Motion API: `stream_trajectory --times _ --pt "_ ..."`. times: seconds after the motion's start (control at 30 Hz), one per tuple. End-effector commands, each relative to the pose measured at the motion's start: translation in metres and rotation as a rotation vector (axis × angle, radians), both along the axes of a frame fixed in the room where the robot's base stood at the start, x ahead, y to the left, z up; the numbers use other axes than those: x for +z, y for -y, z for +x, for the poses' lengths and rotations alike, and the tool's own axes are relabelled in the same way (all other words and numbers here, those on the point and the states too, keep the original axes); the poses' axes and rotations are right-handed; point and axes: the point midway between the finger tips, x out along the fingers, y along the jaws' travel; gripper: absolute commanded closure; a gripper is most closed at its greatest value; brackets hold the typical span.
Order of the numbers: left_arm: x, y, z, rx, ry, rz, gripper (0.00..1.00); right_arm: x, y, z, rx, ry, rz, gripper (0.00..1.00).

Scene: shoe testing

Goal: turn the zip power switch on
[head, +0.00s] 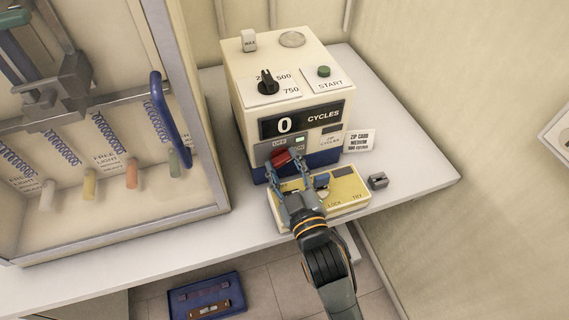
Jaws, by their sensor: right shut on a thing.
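The zip power switch (283,157) is a red rocker low on the front of the cream cycle tester (247,125). It sits on a grey plate with OFF marked at its upper left and ON at its right. My right gripper (285,168) reaches up from below, with its fingers around the red switch and shut on it. The fingers hide part of the switch, so I cannot tell which way it is set. A small green patch (299,139) shows on the plate. The display (300,121) reads 0 CYCLES. My left gripper is not in view.
A yellow fixture (347,188) lies beneath my right gripper on the white table. A small grey block (377,180) and a ZIP CARD (359,141) are at its right. A framed case with a blue handle (168,120) stands left. A blue tray (206,297) lies below.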

Motion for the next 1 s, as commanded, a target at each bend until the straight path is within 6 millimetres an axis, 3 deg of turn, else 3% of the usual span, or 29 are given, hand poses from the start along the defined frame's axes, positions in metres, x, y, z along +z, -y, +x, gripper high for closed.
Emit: stream_trajectory --times 0.6,1.0 --pt "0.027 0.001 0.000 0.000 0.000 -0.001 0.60 0.002 0.002 0.001 -0.001 -0.121 0.367 0.86" --pt "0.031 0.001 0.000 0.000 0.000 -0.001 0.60 0.001 0.002 0.001 0.000 -0.150 0.459 0.86"
